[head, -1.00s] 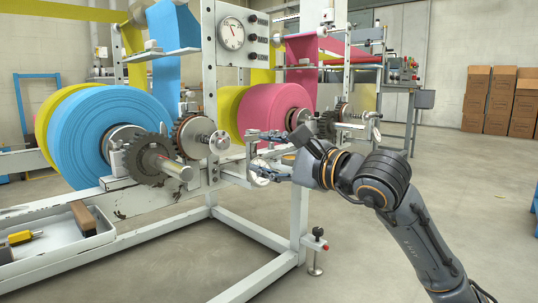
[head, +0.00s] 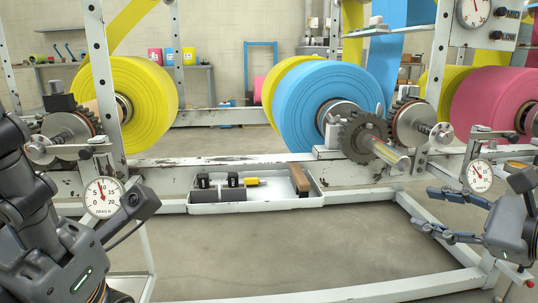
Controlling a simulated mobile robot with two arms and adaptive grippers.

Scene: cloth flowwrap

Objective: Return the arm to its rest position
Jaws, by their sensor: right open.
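My right gripper (head: 428,207) is at the right edge of the head view, its fingers pointing left and spread apart with nothing between them. It is in front of the machine frame, just below and left of a round dial gauge (head: 479,176); I cannot tell the gap in depth. My left arm (head: 60,245) fills the lower left, folded, with a dark end part (head: 135,206) close to another dial gauge (head: 103,197). The fingers of my left gripper do not show clearly.
A yellow roll (head: 130,105), a blue roll (head: 320,100) and a pink roll (head: 490,105) hang on the machine. A grey tray (head: 250,208) with small tools sits on its white frame (head: 380,292). Gears and shafts stick out towards me. Open floor shows below the tray.

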